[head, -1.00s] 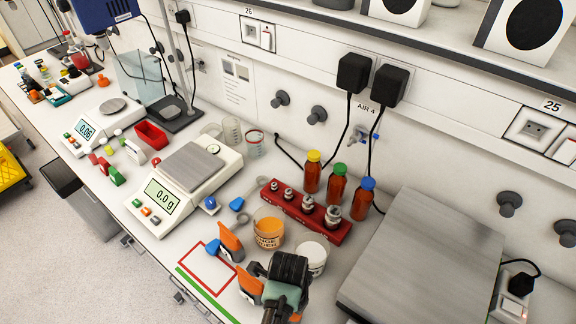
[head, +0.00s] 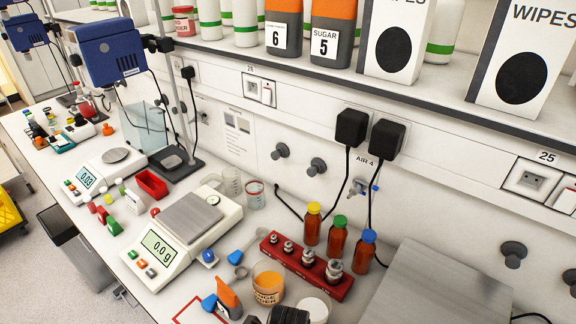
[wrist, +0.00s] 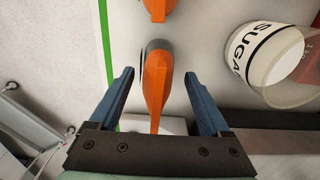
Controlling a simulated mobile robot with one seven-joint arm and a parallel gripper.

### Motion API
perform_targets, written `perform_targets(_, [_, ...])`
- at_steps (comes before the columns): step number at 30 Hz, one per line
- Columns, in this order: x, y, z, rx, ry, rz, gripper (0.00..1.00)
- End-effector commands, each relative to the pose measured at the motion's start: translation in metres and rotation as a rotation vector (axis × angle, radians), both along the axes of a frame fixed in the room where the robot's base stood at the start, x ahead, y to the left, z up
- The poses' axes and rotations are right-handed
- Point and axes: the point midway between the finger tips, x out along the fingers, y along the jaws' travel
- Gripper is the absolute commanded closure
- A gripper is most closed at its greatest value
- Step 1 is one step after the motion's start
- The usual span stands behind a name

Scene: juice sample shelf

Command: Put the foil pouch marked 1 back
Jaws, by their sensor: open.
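An orange and grey pouch (wrist: 157,80) stands between my open fingers in the wrist view, seen from above; I cannot tell if the fingers touch it. A second orange pouch (wrist: 157,8) is at the top edge of that view. In the head view one orange and grey pouch (head: 228,294) stands on the bench at the bottom. No number is readable on either bench pouch. My gripper (wrist: 159,77) is open; in the head view only a dark part of my arm shows at the bottom edge. On the shelf stand pouches marked 6 (head: 282,30) and 5 (head: 332,32).
A tub with orange contents (head: 268,280), a white tub (head: 314,306), a red weight block (head: 305,265), amber bottles (head: 337,240) and a balance (head: 190,232) crowd the bench. Wipes boxes (head: 396,40) stand on the shelf. A red outline (head: 190,308) marks the bench.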

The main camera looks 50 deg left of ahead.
Motion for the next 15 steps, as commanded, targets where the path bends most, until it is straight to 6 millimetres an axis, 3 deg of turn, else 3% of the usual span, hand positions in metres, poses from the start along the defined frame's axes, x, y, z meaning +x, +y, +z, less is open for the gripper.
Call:
perform_targets(9, [0.002,0.001,0.067,0.004,-0.005,-0.001,0.19])
perform_targets(15, [0.001,0.0,0.093,0.001,-0.002,-0.001,0.19])
